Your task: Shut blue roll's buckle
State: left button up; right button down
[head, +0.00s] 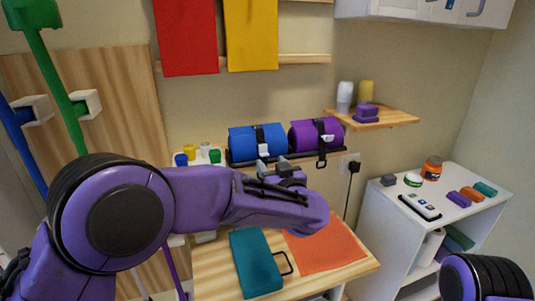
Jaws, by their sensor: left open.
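The blue roll (242,142) lies on a dark wall rack at the middle, left of a purple roll (302,137). A black strap runs over the blue roll, with a pale buckle (263,151) at its front. The buckle is too small to tell whether its parts are joined. My left gripper (285,165) is open, just below and to the right of the blue roll's buckle, apart from it as far as I can tell. My own wrist partly hides it. My right gripper is out of view; only part of that arm shows at bottom right.
A wooden table below holds a teal block (256,264) with a black loop and an orange mat (328,244). Small cups (190,152) stand left of the rack. A wooden shelf (372,119) and a white cabinet (385,200) with small items are at right. A black strap end (321,161) hangs below the purple roll.

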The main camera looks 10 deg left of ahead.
aim_at(265, 155)
pick_arm(q)
jog(key=x, duration=0.3)
jog(key=shift+r+p, duration=0.2)
jog(key=shift+p, duration=0.2)
jog(key=shift+w+a+f, duration=0.15)
jog(key=shift+w+a, duration=0.1)
jog(key=shift+w, duration=0.25)
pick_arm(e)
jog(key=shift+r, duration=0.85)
pick_arm(q)
grip_shut()
jog(key=t+b, duration=0.1)
jog(key=f+b, duration=0.1)
jog(key=b, duration=0.1)
jog(key=shift+w+t+y+b, duration=0.15)
jog(key=shift+t+y+b, duration=0.15)
jog(key=shift+t+y, duration=0.1)
jog(key=shift+a+r, duration=0.1)
jog(key=shift+r, duration=0.1)
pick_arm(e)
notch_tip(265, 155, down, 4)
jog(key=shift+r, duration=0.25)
pick_arm(q)
grip_release()
